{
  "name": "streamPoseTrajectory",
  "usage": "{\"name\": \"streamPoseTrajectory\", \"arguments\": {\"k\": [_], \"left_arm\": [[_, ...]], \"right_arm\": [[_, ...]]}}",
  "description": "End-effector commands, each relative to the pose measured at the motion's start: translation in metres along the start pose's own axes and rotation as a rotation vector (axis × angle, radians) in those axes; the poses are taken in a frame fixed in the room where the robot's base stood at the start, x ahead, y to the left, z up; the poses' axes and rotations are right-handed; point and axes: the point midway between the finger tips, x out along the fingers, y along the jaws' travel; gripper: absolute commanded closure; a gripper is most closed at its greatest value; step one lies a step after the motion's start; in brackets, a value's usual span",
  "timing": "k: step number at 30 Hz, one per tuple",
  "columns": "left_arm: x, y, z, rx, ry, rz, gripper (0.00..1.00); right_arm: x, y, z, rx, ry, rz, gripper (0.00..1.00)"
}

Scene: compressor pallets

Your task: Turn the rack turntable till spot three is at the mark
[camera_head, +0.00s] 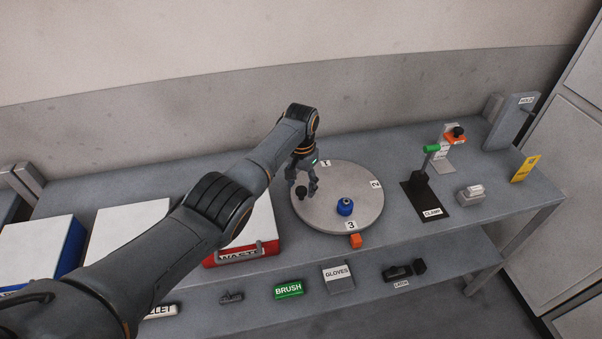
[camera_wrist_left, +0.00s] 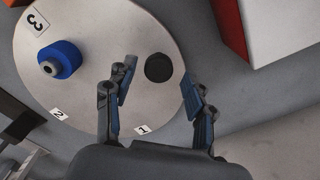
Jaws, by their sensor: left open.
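The turntable (camera_head: 325,213) is a round grey disc on the bench, with labels 1, 2 and 3 near its rim. Label 3 (camera_head: 351,225) is at the front, close behind an orange block (camera_head: 356,241) at the disc's edge. A blue round part (camera_head: 344,208) stands on the disc behind label 3. A short black knob (camera_head: 301,192) stands at the disc's left side. My left gripper (camera_head: 303,185) is open over that side. In the left wrist view the black knob (camera_wrist_left: 158,67) shows between its fingers; contact cannot be told. My right gripper is not in view.
A red-edged WASTE tray (camera_head: 268,225) stands left of the disc. A clamp stand on a black base (camera_head: 425,200) and a grey block (camera_head: 471,195) are to the right. Labelled items, including GLOVES (camera_head: 338,276) and BRUSH (camera_head: 289,289), lie on the lower shelf.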

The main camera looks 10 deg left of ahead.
Motion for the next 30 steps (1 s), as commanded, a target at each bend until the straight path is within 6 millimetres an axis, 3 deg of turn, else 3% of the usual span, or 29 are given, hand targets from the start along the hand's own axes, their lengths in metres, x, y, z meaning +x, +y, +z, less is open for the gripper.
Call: {"name": "streamPoseTrajectory", "arguments": {"k": [5,16,21,30], "left_arm": [[-0.024,-0.001,-0.001,0.000,0.004,-0.002,0.46],[-0.098,0.000,0.000,-0.001,0.002,-0.001,0.46],[-0.112,0.000,0.001,-0.001,-0.002,0.000,0.46],[-0.115,0.000,0.001,0.000,-0.002,0.000,0.46]], "right_arm": [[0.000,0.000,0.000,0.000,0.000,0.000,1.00],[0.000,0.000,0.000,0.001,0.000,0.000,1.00],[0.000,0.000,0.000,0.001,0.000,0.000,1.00],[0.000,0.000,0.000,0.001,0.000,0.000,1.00]]}}
